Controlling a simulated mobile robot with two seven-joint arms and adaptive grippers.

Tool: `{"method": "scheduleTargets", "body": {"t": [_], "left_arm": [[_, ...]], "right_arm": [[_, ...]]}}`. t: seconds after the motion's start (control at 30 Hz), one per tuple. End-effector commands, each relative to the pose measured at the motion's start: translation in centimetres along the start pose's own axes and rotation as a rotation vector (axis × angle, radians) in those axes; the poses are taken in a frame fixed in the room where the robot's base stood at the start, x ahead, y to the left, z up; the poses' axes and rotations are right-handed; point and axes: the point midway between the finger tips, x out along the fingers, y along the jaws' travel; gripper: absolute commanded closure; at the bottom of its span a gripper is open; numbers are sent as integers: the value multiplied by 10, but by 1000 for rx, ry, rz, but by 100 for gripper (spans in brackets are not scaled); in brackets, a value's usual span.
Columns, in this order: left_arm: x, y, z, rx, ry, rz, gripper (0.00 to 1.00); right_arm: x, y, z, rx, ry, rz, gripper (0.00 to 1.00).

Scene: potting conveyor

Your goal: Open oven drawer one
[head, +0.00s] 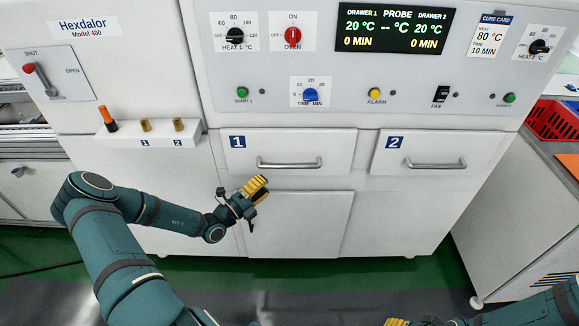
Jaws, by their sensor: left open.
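The white oven has drawer one (325,146), marked with a blue "1" plate, at the middle, with a metal bar handle (289,163). Drawer one looks closed, flush with the front. My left gripper (262,190) is open and empty, just left of and below the left end of that handle, apart from it. My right gripper (396,322) shows only in part at the bottom edge; its jaws are cut off by the frame.
Drawer two (425,147) with its handle (435,163) is to the right and looks closed. Above is the control panel (455,75) with knobs and buttons. A ledge (120,139) holds an orange-topped probe at the left. A red basket (552,120) sits on the right counter.

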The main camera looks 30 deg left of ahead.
Motion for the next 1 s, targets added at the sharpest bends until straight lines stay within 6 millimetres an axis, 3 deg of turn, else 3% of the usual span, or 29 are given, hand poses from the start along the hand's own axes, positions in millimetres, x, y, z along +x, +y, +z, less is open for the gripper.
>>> {"method": "scheduleTargets", "body": {"t": [0.3, 0.5, 0.7, 1.0], "left_arm": [[64, 2, -2, 2, 4, -1, 57], [92, 1, -2, 1, 3, 0, 57], [104, 1, -2, 1, 3, 1, 57], [105, 0, -1, 1, 3, 1, 57]], "right_arm": [[10, 4, -1, -1, 6, 0, 53], [14, 5, -2, -1, 8, 0, 53], [16, 6, -2, -1, 9, 1, 53], [16, 6, -2, -1, 9, 1, 53]]}}
